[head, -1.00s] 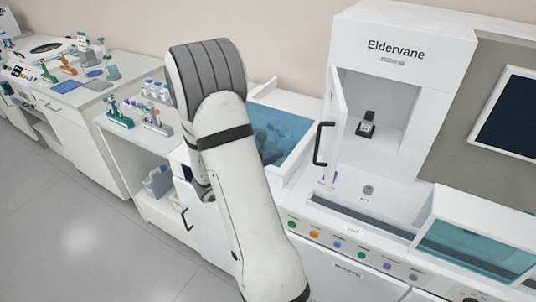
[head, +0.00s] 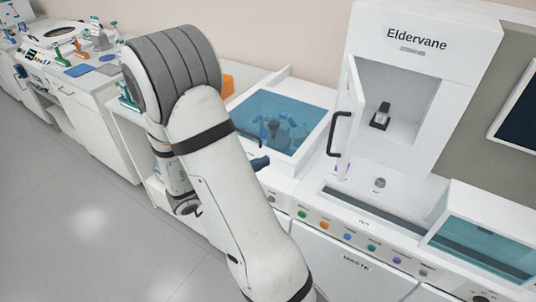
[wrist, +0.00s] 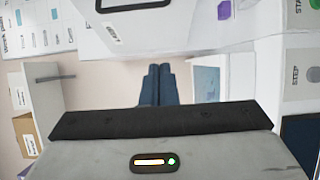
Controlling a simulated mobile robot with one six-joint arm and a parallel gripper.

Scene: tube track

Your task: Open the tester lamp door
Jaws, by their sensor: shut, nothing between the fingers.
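The white Eldervane machine (head: 420,20) stands at the right in the head view. Its white door (head: 352,105), with a black handle (head: 340,133), stands swung out at the left of the open compartment (head: 405,95). I cannot tell whether this is the tester lamp door. A small black object (head: 380,116) sits inside. My gripper (head: 261,163) shows only as a dark blue tip beyond my arm, left of the handle and apart from it. In the wrist view, its blue fingers (wrist: 158,72) are together and empty. A white panel (wrist: 110,30) with a dark handle-like bar lies beyond.
A blue-covered basin (head: 280,120) lies left of the machine. A teal-covered tray (head: 485,245) is at the lower right, with several coloured buttons (head: 348,237) along the front. STEP (wrist: 313,75) and START controls show in the wrist view. Open floor (head: 90,220) lies left.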

